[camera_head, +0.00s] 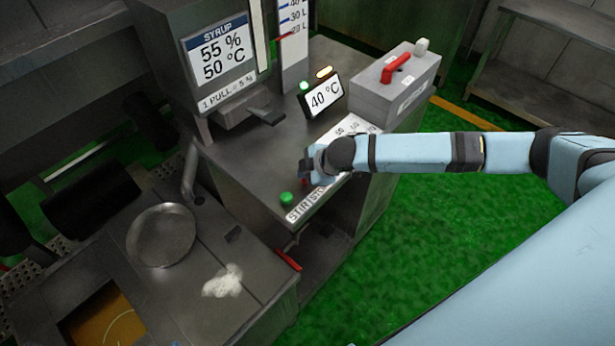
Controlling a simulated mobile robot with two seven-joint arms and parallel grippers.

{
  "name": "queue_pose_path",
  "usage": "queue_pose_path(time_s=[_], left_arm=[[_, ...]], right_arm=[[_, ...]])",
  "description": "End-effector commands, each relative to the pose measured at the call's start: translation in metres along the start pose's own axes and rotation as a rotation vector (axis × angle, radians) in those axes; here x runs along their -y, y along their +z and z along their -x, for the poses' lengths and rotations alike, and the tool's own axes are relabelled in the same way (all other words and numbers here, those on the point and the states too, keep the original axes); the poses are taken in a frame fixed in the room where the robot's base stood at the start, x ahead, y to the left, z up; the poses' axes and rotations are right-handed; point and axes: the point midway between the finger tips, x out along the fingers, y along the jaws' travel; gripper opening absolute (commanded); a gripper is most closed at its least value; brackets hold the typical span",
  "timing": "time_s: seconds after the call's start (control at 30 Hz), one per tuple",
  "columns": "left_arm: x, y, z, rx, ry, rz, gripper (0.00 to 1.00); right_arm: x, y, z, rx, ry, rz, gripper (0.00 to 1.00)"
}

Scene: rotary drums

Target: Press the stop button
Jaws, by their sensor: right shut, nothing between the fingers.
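A small red button (305,183) shows just under the tip of my right gripper, on the front edge of the steel counter (246,165). It is partly hidden by the gripper, and I take it for the stop button. My right gripper (306,170) is shut and empty, close above the red button; I cannot tell whether they touch. A green button (287,198) stands to the left of it, behind a white label strip (298,212) reading "STIR" and, partly covered, a second word. My left gripper is not in view.
A syrup dispenser (221,50) stands at the back left of the counter. A 40 °C display (324,96) and a grey box with a red handle (395,90) stand behind my right arm. A round pan (161,235) and a white pile (222,281) are on the lower bench.

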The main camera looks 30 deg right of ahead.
Motion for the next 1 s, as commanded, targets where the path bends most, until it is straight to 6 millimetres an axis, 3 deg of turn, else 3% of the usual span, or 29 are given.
queue_pose_path(time_s=[0.73,1.0], left_arm=[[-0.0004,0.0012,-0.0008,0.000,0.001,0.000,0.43],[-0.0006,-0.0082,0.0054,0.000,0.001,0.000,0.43]], right_arm=[[0.0031,0.0027,-0.0050,0.000,-0.001,0.000,0.00],[-0.0014,-0.0016,0.0033,0.000,-0.001,0.000,0.00]])
